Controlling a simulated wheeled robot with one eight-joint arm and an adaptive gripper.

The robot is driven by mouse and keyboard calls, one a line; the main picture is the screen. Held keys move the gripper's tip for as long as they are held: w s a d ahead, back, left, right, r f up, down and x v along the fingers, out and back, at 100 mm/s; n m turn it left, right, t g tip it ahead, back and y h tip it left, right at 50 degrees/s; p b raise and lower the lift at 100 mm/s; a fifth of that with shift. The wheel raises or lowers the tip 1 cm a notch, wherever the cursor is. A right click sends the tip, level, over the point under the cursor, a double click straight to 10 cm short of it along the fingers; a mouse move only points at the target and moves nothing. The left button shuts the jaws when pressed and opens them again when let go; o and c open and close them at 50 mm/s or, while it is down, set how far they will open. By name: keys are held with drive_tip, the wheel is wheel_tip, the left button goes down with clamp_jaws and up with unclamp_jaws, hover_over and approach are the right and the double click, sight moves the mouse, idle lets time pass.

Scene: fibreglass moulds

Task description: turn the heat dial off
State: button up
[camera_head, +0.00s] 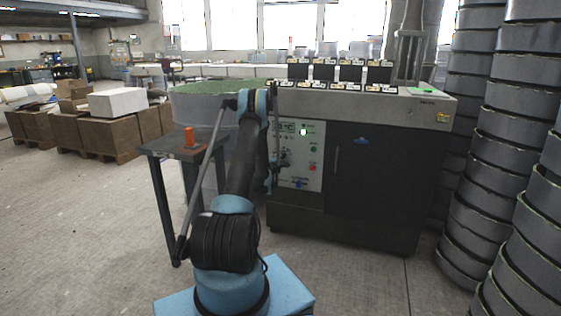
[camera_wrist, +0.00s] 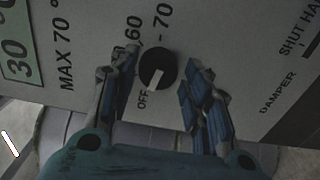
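The heat dial (camera_wrist: 157,68) is a round black knob on the grey panel in the wrist view, with marks reading 60, 70 and OFF around it. A pale pointer mark on the knob lies on its lower side, towards the OFF label (camera_wrist: 143,99). My gripper (camera_wrist: 161,62) is open, with one finger on each side of the dial. Gaps show between the fingers and the knob; I cannot tell the depth. In the head view the control panel (camera_head: 312,185) is on the dark cabinet's front, partly hidden by my arm; the dial cannot be made out.
In the head view, a small table (camera_head: 165,146) with an orange object (camera_head: 189,138) stands left of my arm. Stacked round moulds (camera_head: 480,190) stand at right.

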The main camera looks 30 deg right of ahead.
drive_tip(key=shift+s+d, duration=0.1)
drive_tip(key=shift+s, duration=0.05)
drive_tip(key=v, duration=0.7)
drive_tip(key=shift+a, duration=0.2)
idle(0.5)
